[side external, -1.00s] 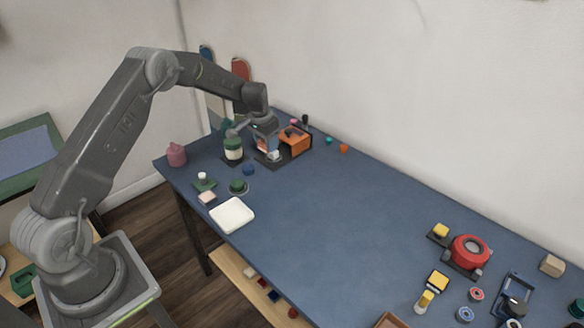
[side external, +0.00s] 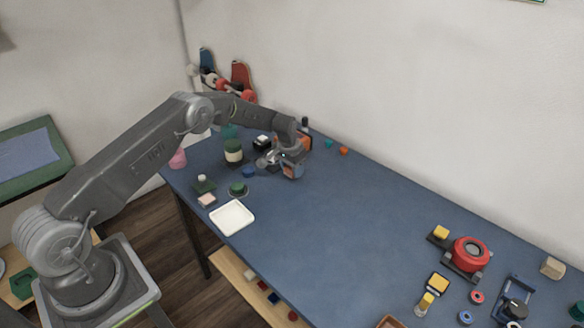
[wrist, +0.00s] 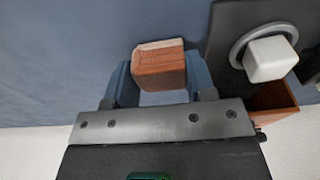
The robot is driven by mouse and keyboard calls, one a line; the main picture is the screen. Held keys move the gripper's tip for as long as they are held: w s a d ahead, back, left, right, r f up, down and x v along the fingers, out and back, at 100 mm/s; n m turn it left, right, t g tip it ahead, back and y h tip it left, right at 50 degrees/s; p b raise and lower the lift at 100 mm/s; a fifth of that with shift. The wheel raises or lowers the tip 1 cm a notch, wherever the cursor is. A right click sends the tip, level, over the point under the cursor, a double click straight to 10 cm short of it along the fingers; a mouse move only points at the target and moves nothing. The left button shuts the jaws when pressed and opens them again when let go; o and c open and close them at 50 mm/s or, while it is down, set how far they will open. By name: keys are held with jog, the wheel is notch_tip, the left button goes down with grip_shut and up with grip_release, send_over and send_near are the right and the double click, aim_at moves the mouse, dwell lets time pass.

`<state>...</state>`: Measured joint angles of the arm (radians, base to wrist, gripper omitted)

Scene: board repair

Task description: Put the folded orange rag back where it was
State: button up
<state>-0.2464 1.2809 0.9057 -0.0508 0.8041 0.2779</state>
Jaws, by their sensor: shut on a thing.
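My gripper (side external: 291,172) is over the far left part of the blue bench, just in front of an orange box (side external: 306,142). In the wrist view, my gripper (wrist: 160,85) has its two blue-grey fingers shut on a block-shaped orange-brown thing, which I take to be the folded orange rag (wrist: 160,68). It sticks out past the fingertips and has a paler edge. In the side view the fingers mostly hide it. I cannot tell whether it touches the bench.
The wrist view shows a pale block on a grey ring (wrist: 271,58) over a dark plate, right of the rag. A green-and-white jar (side external: 233,151) stands left of my gripper. A white tray (side external: 232,217) lies nearer the front edge. The bench's middle is clear.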

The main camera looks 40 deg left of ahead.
jog(key=o, duration=0.8)
jog(key=shift+f, duration=0.15)
jog(key=shift+o, duration=0.2)
